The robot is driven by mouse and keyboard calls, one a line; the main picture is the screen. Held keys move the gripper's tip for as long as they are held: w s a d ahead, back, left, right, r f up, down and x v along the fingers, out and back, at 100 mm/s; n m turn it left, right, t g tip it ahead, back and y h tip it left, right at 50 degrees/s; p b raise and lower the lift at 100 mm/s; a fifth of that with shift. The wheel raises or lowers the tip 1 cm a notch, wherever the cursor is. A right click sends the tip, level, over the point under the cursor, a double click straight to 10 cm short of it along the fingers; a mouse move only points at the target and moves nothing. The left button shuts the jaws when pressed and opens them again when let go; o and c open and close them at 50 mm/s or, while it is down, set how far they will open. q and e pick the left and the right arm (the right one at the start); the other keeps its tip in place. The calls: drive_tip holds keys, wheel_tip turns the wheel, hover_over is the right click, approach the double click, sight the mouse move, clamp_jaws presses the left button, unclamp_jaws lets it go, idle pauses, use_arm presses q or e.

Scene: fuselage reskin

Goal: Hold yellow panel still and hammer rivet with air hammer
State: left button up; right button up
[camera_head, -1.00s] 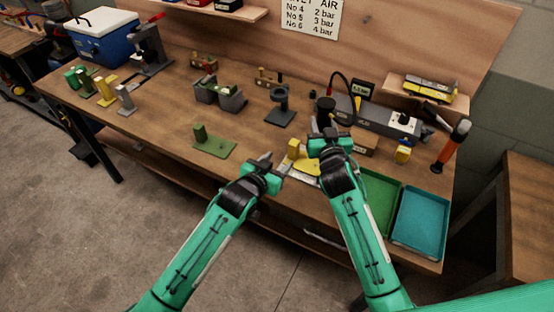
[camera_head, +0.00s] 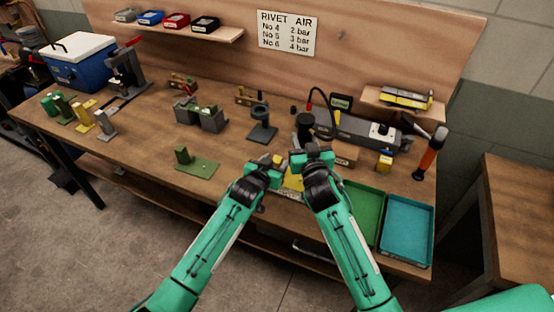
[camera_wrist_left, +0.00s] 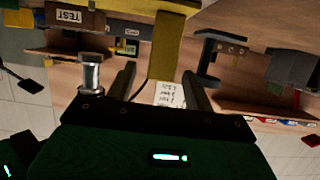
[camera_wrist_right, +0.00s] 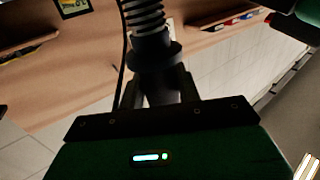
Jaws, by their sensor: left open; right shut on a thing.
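The yellow panel (camera_head: 293,182) lies near the front edge of the bench, partly hidden by my grippers. Its upright yellow tab shows in the left wrist view (camera_wrist_left: 165,50), reaching between the fingers. My left gripper (camera_head: 271,163) is open, one finger on each side of the tab; contact cannot be told. My right gripper (camera_head: 307,152) is shut on the black air hammer (camera_head: 304,122), which stands upright over the panel area. The hammer's ribbed shaft shows in the right wrist view (camera_wrist_right: 143,15). The rivet cannot be made out.
A green tray (camera_head: 362,206) and a teal tray (camera_head: 408,231) lie right of my right arm. An orange-handled hammer (camera_head: 429,152) stands at the right end. A green bracket (camera_head: 197,165) stands left, with clear bench around it.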

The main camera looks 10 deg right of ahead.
use_arm(q)
drive_tip(key=shift+x, duration=1)
drive_tip(key=c, duration=1.1)
drive_tip(key=shift+c, duration=0.2)
